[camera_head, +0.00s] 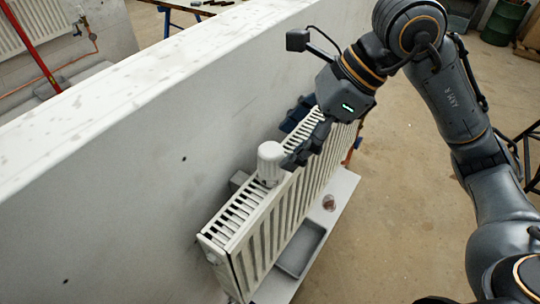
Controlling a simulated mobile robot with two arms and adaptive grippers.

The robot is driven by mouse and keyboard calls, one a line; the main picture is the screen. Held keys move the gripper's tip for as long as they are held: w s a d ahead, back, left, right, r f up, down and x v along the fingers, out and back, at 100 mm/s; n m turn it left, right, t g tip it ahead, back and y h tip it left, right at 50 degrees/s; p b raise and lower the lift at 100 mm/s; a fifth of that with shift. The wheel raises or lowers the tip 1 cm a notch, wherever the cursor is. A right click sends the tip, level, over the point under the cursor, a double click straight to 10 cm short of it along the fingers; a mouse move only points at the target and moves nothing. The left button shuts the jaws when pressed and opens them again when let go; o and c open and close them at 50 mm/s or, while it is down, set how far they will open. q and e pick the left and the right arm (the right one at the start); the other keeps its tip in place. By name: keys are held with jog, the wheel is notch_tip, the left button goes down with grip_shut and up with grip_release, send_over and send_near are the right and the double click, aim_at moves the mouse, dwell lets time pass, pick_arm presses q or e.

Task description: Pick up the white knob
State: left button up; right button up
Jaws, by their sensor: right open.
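The white knob (270,160) stands upright at the top of the white radiator (254,226), close to the wall. My right gripper (289,146) reaches in from the right, just beyond and to the right of the knob. Its dark fingers are spread apart and nothing shows between them. One finger comes very close to the knob's right side in the picture; I cannot tell whether it touches. My left gripper is not in view.
A pale partition wall (130,170) runs behind the radiator. A grey tray (301,248) and a small brownish object (329,202) lie on the white ledge (338,196) below. Open concrete floor lies to the right. A green barrel (504,22) stands far back.

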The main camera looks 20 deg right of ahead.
aim_at(271, 161)
jog(key=shift+a+f+p, duration=0.75)
jog(key=shift+a+p, duration=0.05)
jog(key=shift+a, duration=0.15)
jog(key=p+x, duration=0.1)
jog(key=x, duration=0.2)
jog(key=shift+f, duration=0.15)
jog(key=shift+a+f, duration=0.1)
jog(key=shift+a, duration=0.05)
jog(key=c, duration=1)
jog(key=shift+c, duration=1.4)
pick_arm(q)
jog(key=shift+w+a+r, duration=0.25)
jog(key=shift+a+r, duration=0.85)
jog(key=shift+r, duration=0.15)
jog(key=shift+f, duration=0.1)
